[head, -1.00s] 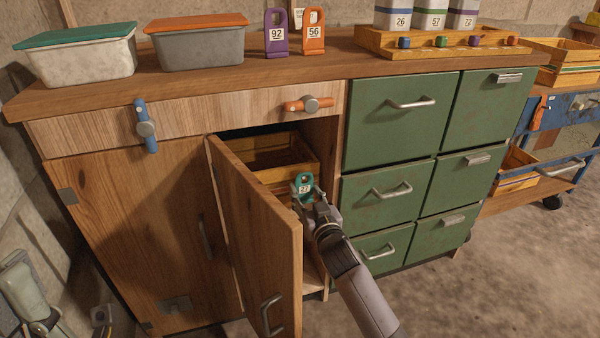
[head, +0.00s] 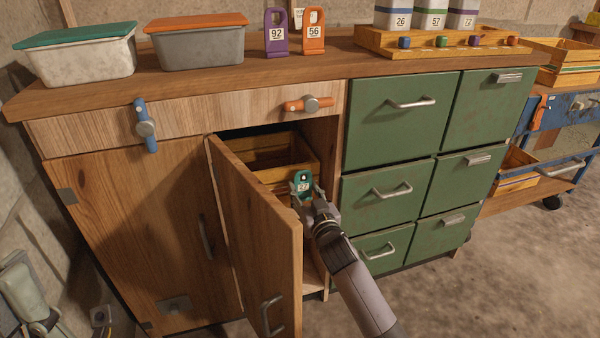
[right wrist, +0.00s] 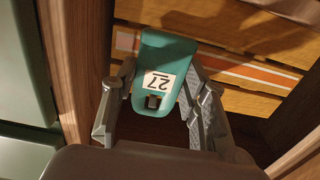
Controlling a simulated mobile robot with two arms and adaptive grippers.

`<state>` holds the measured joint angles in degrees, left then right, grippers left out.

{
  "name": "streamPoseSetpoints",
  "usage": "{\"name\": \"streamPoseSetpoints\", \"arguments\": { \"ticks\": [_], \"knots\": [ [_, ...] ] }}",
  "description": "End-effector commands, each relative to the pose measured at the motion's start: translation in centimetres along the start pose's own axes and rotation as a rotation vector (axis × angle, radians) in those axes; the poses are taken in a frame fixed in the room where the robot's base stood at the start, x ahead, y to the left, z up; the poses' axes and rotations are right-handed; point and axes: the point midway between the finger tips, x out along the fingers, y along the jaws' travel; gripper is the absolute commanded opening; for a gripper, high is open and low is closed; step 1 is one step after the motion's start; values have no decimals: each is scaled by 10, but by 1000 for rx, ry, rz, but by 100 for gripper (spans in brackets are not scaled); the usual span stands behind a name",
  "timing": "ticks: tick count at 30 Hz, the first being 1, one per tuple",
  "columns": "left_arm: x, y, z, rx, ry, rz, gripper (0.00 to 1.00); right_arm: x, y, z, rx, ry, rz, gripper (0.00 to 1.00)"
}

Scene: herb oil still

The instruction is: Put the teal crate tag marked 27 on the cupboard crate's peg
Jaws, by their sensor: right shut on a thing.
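The teal tag (head: 302,182) marked 27 is held in my right gripper (head: 308,197) at the open cupboard. In the right wrist view the tag (right wrist: 165,58) sits between the two fingers (right wrist: 160,92), its number upside down and its hole towards the gripper. The wooden cupboard crate (head: 285,150) stands inside, behind the tag; its slatted front (right wrist: 240,75) with an orange and white stripe shows in the right wrist view. I cannot make out the peg, nor whether the tag touches the crate. My left gripper's jaws do not show.
The cupboard door (head: 250,225) stands open left of my right arm. Green drawers (head: 400,130) flank the opening on the right. Purple tag 92 (head: 276,42) and orange tag 56 (head: 313,40) stand on the counter, beside two lidded bins. A blue cart (head: 575,120) is at the far right.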

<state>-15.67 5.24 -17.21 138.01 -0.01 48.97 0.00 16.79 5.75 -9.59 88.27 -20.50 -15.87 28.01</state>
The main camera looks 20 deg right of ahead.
Motion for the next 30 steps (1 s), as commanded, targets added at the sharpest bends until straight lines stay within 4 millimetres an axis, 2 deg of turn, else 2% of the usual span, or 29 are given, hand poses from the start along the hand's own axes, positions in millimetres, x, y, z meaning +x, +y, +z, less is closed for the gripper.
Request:
{"name": "streamPoseSetpoints", "arguments": {
  "ticks": [30],
  "knots": [
    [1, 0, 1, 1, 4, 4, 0, 8, 0, 0, 1, 1, 0, 16]
  ]
}}
